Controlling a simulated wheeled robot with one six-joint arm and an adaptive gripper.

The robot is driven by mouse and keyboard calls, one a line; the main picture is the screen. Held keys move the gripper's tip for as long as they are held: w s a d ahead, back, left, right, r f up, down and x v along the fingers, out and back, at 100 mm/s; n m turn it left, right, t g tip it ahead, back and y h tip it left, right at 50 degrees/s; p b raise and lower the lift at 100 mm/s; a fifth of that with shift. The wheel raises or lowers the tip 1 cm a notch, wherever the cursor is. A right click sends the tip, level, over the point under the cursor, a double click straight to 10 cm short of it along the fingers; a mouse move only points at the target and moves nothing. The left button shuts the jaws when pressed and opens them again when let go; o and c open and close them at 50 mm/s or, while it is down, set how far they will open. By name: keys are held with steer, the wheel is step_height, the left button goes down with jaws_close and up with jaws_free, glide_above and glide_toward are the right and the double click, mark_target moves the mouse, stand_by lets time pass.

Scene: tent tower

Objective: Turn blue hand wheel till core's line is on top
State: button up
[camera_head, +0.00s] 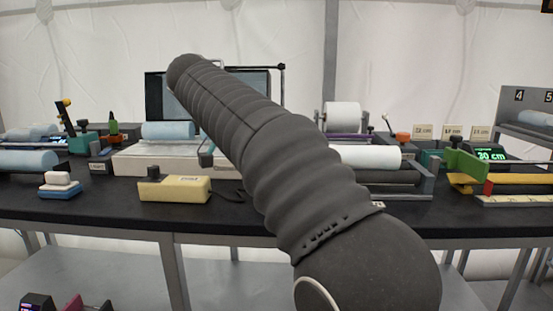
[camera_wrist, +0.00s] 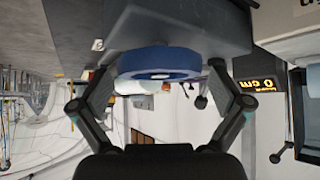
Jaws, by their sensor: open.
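The blue hand wheel (camera_wrist: 160,62) shows in the wrist view at upper middle, seen nearly edge-on against a dark grey housing (camera_wrist: 195,28). A pale mark shows on its near face. My gripper (camera_wrist: 160,80) is open, with one finger to the left of the wheel and one to the right. The wheel lies between and beyond the fingers, and I cannot tell whether either touches it. In the head view my arm hides the middle of the bench, and I make out neither the wheel nor my gripper there. I cannot make out the core's line in either view.
In the head view the black bench (camera_head: 110,203) carries a yellow box (camera_head: 174,189), a white roll on a stand (camera_head: 343,117), another white roll (camera_head: 366,157) and a green display (camera_head: 490,154). An orange display (camera_wrist: 262,85) is right of the wheel in the wrist view.

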steer(key=v, duration=0.6)
steer(key=shift+a, duration=0.1)
